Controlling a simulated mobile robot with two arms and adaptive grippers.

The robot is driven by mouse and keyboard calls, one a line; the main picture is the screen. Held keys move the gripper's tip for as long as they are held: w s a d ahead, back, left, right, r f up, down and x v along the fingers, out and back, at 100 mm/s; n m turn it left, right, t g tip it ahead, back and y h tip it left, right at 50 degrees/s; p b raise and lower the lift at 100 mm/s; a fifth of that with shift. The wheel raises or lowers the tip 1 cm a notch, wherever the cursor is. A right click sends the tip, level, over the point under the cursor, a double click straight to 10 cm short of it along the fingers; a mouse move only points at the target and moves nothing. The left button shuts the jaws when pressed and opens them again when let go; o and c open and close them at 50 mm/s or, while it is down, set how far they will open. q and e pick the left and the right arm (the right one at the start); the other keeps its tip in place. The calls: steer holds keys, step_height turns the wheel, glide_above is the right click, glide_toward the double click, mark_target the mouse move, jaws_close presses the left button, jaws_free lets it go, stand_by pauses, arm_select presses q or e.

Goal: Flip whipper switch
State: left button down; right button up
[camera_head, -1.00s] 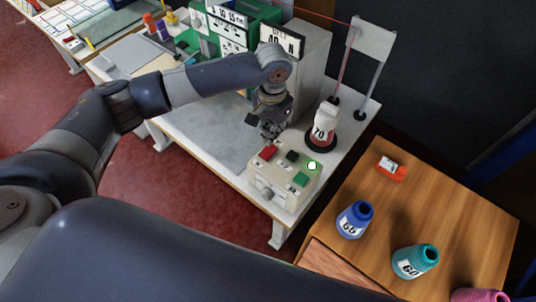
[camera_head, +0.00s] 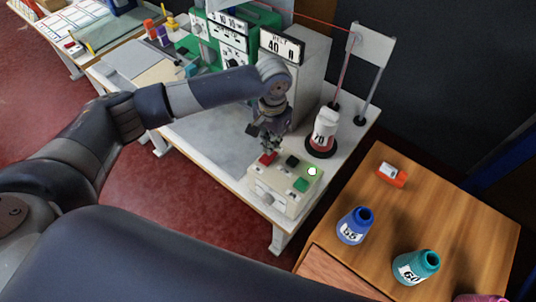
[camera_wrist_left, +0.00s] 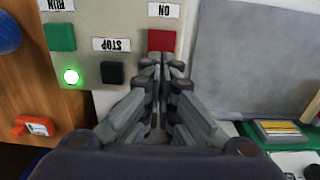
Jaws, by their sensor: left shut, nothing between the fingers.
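A beige control box (camera_head: 268,196) sits at the near corner of the white table. Its top has a red switch (camera_head: 267,159), a black button (camera_head: 292,161), a green button (camera_head: 301,185) and a lit green lamp (camera_head: 312,171). In the left wrist view the labels are upside down: ON by the red switch (camera_wrist_left: 161,41), STOP by the black button (camera_wrist_left: 112,73), RUN by the green button (camera_wrist_left: 60,37). My left gripper (camera_head: 269,151) is shut and empty, its fingertips right at the red switch, partly covering it; contact is unclear. My right gripper is not in view.
A grey machine housing (camera_head: 310,70) rises behind my gripper. A wooden table (camera_head: 440,190) at right holds blue (camera_head: 352,228) and teal cones (camera_head: 412,268) and an orange item (camera_head: 391,175).

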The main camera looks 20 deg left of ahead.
arm_select(q)
steer(key=shift+s+f+b, duration=0.1)
steer(key=shift+f+b, duration=0.2)
steer(key=shift+f, duration=0.9)
stand_by(1.0)
steer(key=shift+r, duration=0.1)
steer(key=shift+r+p, duration=0.75)
steer(key=shift+p, duration=0.4)
step_height(320, 180, up, 5)
steer(key=p, duration=0.6)
steer(key=shift+r, duration=0.2)
steer(key=shift+f, duration=0.1)
